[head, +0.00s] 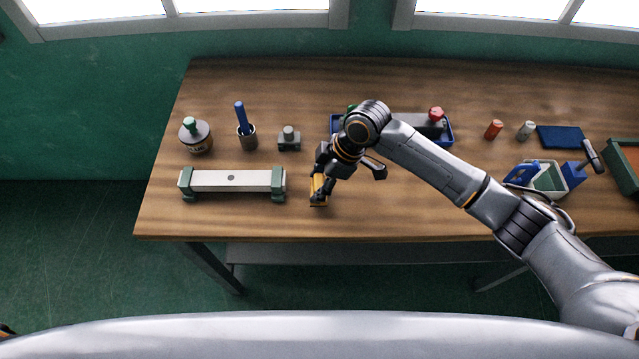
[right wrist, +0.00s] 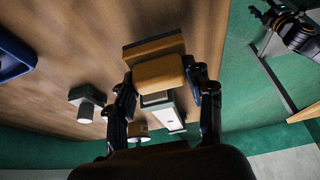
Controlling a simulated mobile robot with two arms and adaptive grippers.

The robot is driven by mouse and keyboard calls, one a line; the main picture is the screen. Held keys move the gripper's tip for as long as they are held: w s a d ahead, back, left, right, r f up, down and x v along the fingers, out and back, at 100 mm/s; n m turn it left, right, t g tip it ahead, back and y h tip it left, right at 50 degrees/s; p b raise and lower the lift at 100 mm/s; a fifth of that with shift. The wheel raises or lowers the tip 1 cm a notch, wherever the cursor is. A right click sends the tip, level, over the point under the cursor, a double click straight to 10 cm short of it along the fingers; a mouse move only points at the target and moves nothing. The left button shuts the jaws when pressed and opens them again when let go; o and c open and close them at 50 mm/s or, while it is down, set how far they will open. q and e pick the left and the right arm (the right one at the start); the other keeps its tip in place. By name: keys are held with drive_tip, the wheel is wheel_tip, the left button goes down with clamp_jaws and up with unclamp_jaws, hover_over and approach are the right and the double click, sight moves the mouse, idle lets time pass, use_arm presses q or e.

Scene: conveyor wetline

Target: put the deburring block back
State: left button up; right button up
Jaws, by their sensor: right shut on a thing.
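The deburring block looks to be the orange-yellow block (head: 318,188) near the front of the bench, right of the white bar with green end supports (head: 228,180). My right gripper (head: 322,191) is shut on it from above. In the right wrist view the block (right wrist: 158,73) sits between both fingers, with a darker brown slab part (right wrist: 150,46) at its far side. I cannot tell whether the block touches the bench top. My left gripper (right wrist: 290,32) shows partly at the upper right of the right wrist view, away from the bench; its fingers are unclear.
A bottle (head: 196,136), a cup with a blue tool (head: 247,137) and a small grey fixture (head: 289,139) stand behind the bar. A blue tray (head: 447,136) lies partly behind my right arm. A white caddy (head: 553,184) stands at right. The front middle bench is clear.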

drive_tip(key=shift+f, duration=0.9)
use_arm(q)
drive_tip(key=shift+d+r, duration=0.15)
drive_tip(key=shift+r, duration=0.4)
use_arm(e)
drive_tip(key=shift+f, duration=0.1)
drive_tip(key=shift+f, duration=0.15)
drive_tip(key=o, duration=1)
use_arm(q)
drive_tip(key=shift+d, duration=0.15)
use_arm(e)
drive_tip(key=shift+d+r, duration=0.15)
drive_tip(key=shift+r, duration=0.2)
use_arm(q)
wheel_tip(320, 180, down, 2)
drive_tip(key=shift+b, duration=0.8)
use_arm(e)
drive_tip(key=v, duration=1.1)
drive_tip(key=shift+d+r, duration=0.1)
drive_tip(key=shift+r, duration=0.2)
